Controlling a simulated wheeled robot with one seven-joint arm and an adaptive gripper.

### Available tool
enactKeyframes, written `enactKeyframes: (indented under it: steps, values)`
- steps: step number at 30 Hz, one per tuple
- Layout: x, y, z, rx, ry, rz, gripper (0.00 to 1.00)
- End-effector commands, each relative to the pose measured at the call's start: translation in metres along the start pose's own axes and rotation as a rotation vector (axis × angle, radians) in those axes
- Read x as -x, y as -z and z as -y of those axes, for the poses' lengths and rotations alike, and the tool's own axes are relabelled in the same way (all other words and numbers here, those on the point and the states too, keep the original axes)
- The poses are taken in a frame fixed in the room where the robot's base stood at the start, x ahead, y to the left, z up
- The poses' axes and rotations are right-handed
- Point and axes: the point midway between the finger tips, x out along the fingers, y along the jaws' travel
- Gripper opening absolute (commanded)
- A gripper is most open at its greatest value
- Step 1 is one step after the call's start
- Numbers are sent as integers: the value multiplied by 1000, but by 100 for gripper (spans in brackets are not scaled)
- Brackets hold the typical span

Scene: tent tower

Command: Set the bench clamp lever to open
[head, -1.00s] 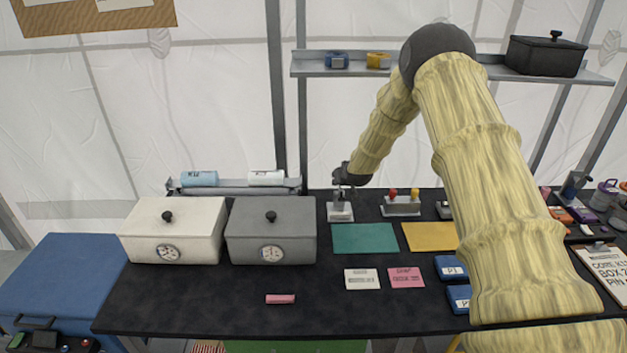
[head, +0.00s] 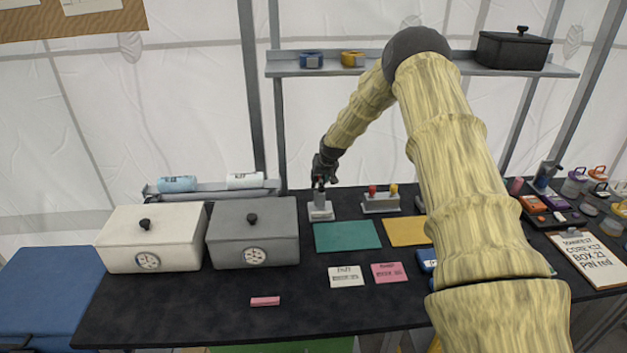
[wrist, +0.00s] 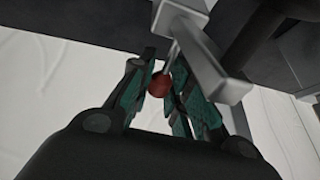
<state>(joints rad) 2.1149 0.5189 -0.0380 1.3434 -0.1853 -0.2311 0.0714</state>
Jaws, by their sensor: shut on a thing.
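The bench clamp (head: 320,212) stands at the back of the dark bench, a small grey piece in the head view. My gripper (head: 320,183) is right above it, pointing down, and hides the lever there. In the wrist view the clamp lever shows as a thin rod with a red knob (wrist: 158,86) at its end. The knob sits between the green-padded fingers of my gripper (wrist: 163,80), which is shut on the lever. A grey metal bar of the clamp (wrist: 212,80) runs close beside the right finger. The lever's angle is hard to judge.
A stand with red and yellow knobs (head: 380,200) is just right of the clamp. A grey lidded box (head: 253,232) stands to its left. A green mat (head: 347,236) lies in front. A shelf (head: 420,68) hangs above.

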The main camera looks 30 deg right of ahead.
Motion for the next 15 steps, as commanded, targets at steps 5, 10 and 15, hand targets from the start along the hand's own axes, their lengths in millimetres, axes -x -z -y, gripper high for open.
enactKeyframes:
  steps: [5,10,15]
  values:
    - [-3,-5,-2,0,-2,10,0]
    - [-3,-6,-2,0,-2,10,22]
    - [-2,-4,-1,1,-1,7,40]
